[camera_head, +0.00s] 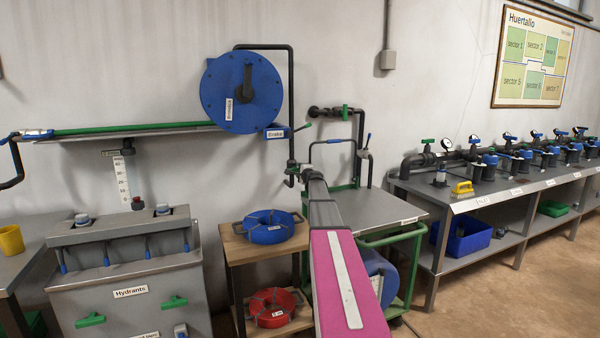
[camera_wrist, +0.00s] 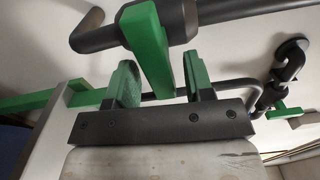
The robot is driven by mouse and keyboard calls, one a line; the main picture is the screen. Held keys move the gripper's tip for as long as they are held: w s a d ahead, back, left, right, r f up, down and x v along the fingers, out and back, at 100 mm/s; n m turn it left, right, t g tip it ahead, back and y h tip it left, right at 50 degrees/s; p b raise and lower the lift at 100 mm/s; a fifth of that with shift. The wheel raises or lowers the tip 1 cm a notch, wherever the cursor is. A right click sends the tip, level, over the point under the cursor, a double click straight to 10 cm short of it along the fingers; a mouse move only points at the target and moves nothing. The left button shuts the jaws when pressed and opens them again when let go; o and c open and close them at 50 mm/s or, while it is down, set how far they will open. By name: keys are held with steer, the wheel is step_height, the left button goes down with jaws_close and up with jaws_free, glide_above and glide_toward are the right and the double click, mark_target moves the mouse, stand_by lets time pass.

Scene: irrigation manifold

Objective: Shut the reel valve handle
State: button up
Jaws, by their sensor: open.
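The green reel valve handle (camera_wrist: 150,50) sits on a dark pipe (camera_wrist: 220,10) in the wrist view. It sticks out across the pipe, slightly tilted. My gripper (camera_wrist: 162,85) is open, with one green-padded finger on each side of the handle's free end. Gaps show between the handle and both fingers. In the head view, my gripper (camera_head: 305,172) is beside the lower part of the dark reel pipe (camera_head: 291,100). I cannot make out the handle there, as my gripper covers that spot. The blue hose reel (camera_head: 225,95) hangs on the wall at the upper left.
A wall pipe with another green handle (camera_head: 345,112) is to the right. A grey cart top (camera_head: 385,212) lies below right, and a wooden shelf (camera_head: 240,250) below left.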

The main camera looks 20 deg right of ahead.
steer(key=s, duration=1)
steer(key=shift+s+d, duration=0.15)
steer(key=shift+s, duration=0.2)
steer(key=shift+s, duration=0.1)
